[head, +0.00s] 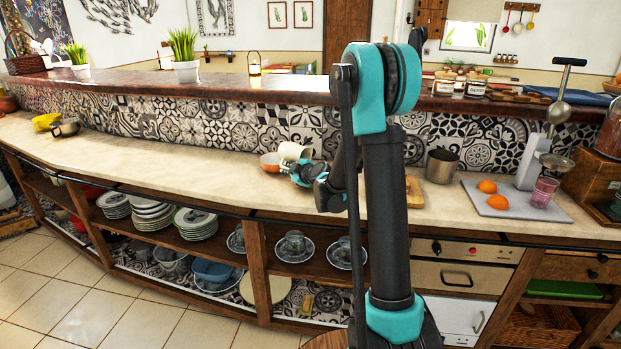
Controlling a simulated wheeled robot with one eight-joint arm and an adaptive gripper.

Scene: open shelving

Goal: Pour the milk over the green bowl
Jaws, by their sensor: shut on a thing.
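My gripper (300,172) is over the pale counter, left of my upright arm. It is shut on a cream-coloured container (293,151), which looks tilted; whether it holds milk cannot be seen. An orange-brown bowl (269,163) sits on the counter just left of the container. The container's left side is close to the bowl's rim; I cannot tell if they touch. My fingers hide part of both. I see no clearly green bowl on the counter.
A metal cup (441,166) and a grey board (497,207) with oranges stand right of my arm. The tiled wall (210,122) backs the counter. Plates (195,223) fill shelves below.

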